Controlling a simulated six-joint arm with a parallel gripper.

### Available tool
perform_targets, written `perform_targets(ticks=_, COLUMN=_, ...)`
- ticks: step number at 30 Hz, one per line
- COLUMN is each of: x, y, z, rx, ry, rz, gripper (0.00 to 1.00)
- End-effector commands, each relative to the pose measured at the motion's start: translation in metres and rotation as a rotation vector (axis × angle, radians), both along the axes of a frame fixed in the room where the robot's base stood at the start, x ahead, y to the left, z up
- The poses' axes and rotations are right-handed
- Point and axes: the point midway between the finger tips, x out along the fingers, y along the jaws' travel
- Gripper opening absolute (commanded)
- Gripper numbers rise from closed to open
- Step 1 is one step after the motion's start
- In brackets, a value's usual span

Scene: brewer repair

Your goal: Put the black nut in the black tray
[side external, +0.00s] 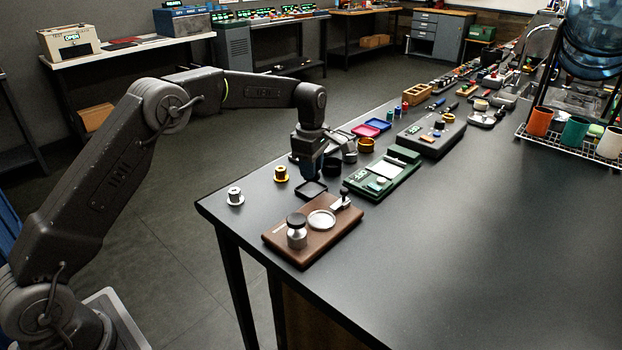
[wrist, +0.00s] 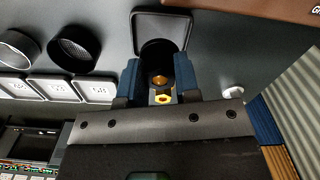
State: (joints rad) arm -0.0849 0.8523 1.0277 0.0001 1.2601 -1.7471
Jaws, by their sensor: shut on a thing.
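My gripper (wrist: 159,72) is shut on the black nut (wrist: 158,50), a dark round piece between the blue fingers in the wrist view. The black tray (wrist: 178,16), square with a thin raised rim, lies just beyond the fingertips in that view. In the side view my gripper (side external: 309,172) points down, close above the black tray (side external: 311,190) on the table. The nut cannot be made out in the side view, where the gripper hides it. Whether the nut touches the tray is unclear.
A brown board (side external: 282,240) with metal parts lies in front. A green unit (side external: 378,179) and dark round cups (side external: 349,153) stand to the right. The table's front right is clear.

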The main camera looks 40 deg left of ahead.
Motion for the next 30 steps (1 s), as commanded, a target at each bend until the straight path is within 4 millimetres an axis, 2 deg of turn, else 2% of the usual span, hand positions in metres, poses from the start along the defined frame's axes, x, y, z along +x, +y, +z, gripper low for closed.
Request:
perform_targets(ticks=8, x=-0.001, y=0.0, z=-0.035, rx=0.002, ry=0.001, rz=0.001, gripper=0.0)
perform_targets(ticks=20, x=0.0, y=0.001, z=-0.041, rx=0.002, ry=0.0, rz=0.001, gripper=0.0)
perform_targets(ticks=21, x=-0.001, y=0.001, z=-0.04, rx=0.002, ry=0.0, rz=0.001, gripper=0.34)
perform_targets(ticks=28, x=-0.001, y=0.001, z=-0.04, rx=0.002, ry=0.0, rz=0.001, gripper=0.55)
perform_targets(ticks=30, x=-0.001, y=0.001, z=-0.04, rx=0.002, ry=0.0, rz=0.001, gripper=0.55)
